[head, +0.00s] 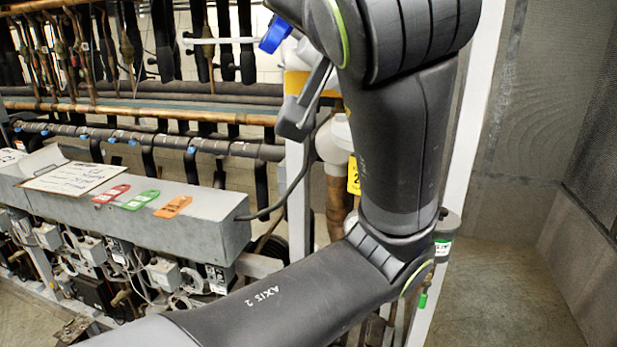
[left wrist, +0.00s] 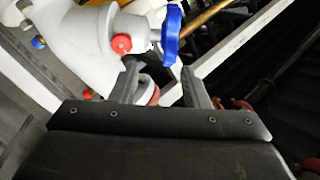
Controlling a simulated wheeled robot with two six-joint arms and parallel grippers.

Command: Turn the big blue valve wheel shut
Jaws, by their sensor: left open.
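The blue valve wheel (left wrist: 172,34) is seen nearly edge-on in the left wrist view, on a short stem from a pale grey valve body (left wrist: 80,32). In the head view the wheel (head: 275,35) is partly hidden behind my left arm. My left gripper (left wrist: 159,67) is open, with one finger on each side in the wrist view. The wheel appears just beyond the fingertips, nearer the right finger; I cannot tell whether they touch. In the head view, part of the gripper (head: 304,104) shows below the wheel. My right gripper is in neither view.
Red caps (left wrist: 121,44) sit on the valve body close to the fingers. A grey box (head: 190,222) carries a clipboard (head: 75,178) and red, green and orange tags. Pipes (head: 150,112) run across the rack. Open floor (head: 510,290) lies at the right.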

